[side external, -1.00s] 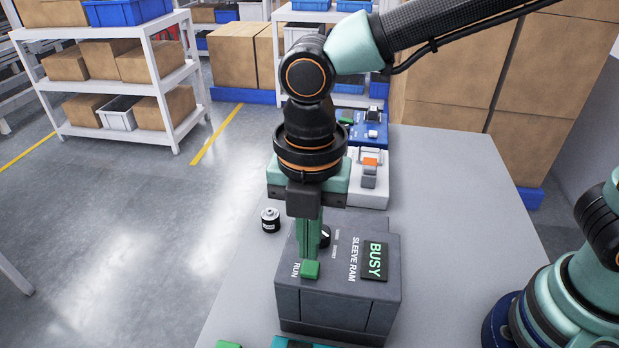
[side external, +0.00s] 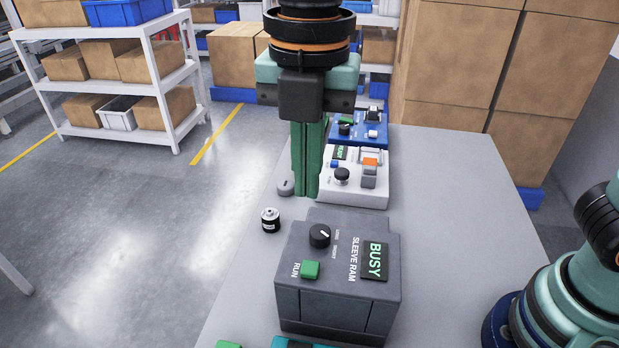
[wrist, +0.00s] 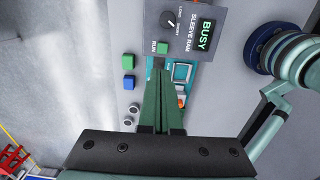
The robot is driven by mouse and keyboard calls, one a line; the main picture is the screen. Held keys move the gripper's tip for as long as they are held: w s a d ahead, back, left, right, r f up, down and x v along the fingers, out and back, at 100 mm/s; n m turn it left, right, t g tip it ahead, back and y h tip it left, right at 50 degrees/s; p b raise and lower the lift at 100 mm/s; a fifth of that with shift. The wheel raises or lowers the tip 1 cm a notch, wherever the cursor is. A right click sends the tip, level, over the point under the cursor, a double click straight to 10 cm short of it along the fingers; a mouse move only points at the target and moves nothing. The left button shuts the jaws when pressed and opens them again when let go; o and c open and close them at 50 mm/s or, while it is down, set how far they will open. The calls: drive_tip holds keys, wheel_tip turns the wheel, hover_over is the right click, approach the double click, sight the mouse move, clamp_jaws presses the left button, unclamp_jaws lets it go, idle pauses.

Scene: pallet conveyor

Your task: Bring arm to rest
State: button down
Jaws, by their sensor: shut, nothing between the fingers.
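My gripper (side external: 308,193) is shut and empty. Its green fingers point down and hang in the air above the sleeve ram box, apart from it. In the wrist view my gripper (wrist: 168,132) has its fingers together with nothing between them. The grey sleeve ram box (side external: 335,300) stands on the table with a lit BUSY display (side external: 375,260), a black knob (side external: 319,235) and a green RUN button (side external: 310,269). The box also shows at the top of the wrist view (wrist: 185,45).
A small silver-and-black cylinder (side external: 270,220) stands at the table's left edge. A white device (side external: 352,185) and a blue device (side external: 370,128) sit behind the box. The table's right side (side external: 455,220) is clear.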

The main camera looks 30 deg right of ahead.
drive_tip(key=w+d+f+m+t, duration=0.1)
drive_tip(key=d+f+m+t, duration=0.1)
drive_tip(key=d+m, duration=1.1)
drive_tip(key=w+d+f+m+t, duration=0.1)
drive_tip(key=d+f+m+t, duration=0.1)
drive_tip(key=d+m, duration=1.2)
drive_tip(key=shift+t, duration=0.7)
